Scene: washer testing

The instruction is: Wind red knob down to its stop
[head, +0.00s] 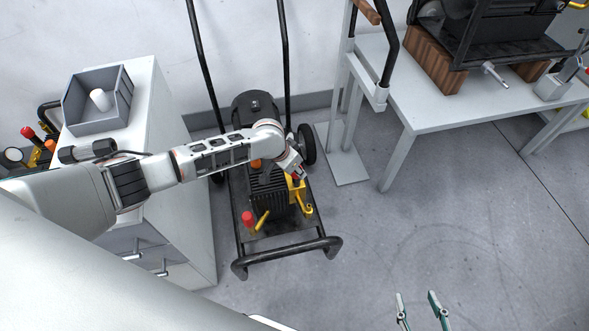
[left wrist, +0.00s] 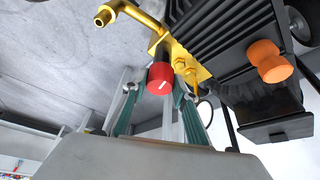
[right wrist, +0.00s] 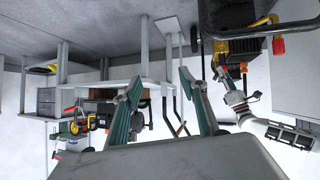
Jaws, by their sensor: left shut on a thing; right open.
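The red knob (left wrist: 161,77), with a white mark on its face, sits on the yellow brass fitting (left wrist: 185,57) of the pressure washer. My left gripper (left wrist: 157,92) is shut on the knob, with one green-padded finger on each side of it. In the head view my left arm reaches over the cart, and its gripper (head: 296,176) largely hides the knob. My right gripper (head: 417,296) is open and empty above bare floor at the lower right; its spread fingers also show in the right wrist view (right wrist: 160,82).
The black cart (head: 290,250) carries the finned pump, an orange cap (left wrist: 265,60) and a separate red-topped part (head: 248,219). A white cabinet (head: 190,200) with a grey bin (head: 90,117) stands left. A white table (head: 465,105) stands right.

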